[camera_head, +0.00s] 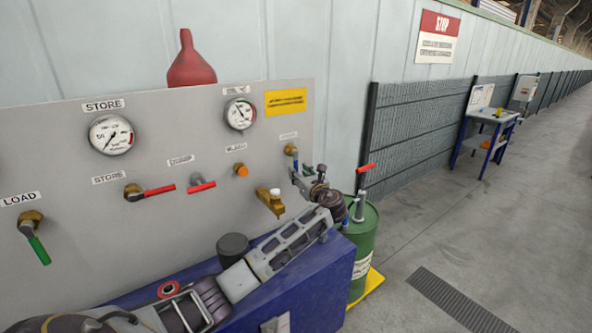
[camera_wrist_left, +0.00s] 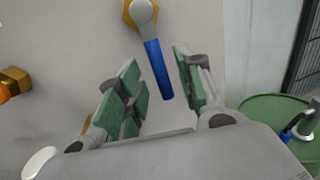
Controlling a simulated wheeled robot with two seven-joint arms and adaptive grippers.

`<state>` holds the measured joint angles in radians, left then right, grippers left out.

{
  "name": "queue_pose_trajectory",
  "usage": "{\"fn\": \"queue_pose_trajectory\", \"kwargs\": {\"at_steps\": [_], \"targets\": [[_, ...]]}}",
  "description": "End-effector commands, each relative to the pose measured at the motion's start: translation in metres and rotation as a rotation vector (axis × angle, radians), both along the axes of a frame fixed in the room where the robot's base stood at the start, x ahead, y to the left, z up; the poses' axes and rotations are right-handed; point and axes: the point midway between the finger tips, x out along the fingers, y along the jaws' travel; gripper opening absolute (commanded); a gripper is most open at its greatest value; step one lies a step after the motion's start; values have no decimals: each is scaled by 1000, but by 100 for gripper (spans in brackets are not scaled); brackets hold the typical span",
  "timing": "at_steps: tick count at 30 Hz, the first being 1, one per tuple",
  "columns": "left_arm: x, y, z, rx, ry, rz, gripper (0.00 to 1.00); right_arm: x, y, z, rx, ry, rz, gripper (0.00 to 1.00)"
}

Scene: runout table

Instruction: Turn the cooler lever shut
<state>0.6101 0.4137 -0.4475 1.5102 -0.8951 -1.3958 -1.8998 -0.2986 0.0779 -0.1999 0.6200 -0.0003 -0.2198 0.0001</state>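In the left wrist view the cooler lever (camera_wrist_left: 157,70) is a blue handle hanging down, slightly slanted, from a brass valve (camera_wrist_left: 141,14) on the grey panel. In the head view the brass valve (camera_head: 291,150) shows at the panel's right end under a small label, and my gripper hides most of the handle. My left gripper (camera_head: 303,174) is in front of it. In the left wrist view its green-padded fingers (camera_wrist_left: 156,64) are spread, with the handle's lower part between them in the picture. I cannot tell whether they touch it. My right gripper is not in view.
A blue bench (camera_head: 310,285) and dark cup (camera_head: 233,246) lie below. A green drum (camera_head: 366,245) stands right.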

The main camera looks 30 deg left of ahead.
Motion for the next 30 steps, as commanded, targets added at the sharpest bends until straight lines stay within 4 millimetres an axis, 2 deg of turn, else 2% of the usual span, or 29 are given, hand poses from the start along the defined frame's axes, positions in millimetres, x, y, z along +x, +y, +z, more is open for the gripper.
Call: {"fn": "queue_pose_trajectory", "kwargs": {"at_steps": [3,9,22,30], "targets": [[8,12,0,0,1,2,36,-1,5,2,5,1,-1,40],[16,25,1,0,0,0,36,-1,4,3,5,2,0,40],[19,29,0,0,0,0,36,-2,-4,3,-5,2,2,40],[19,29,0,0,0,0,3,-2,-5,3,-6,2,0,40]]}}
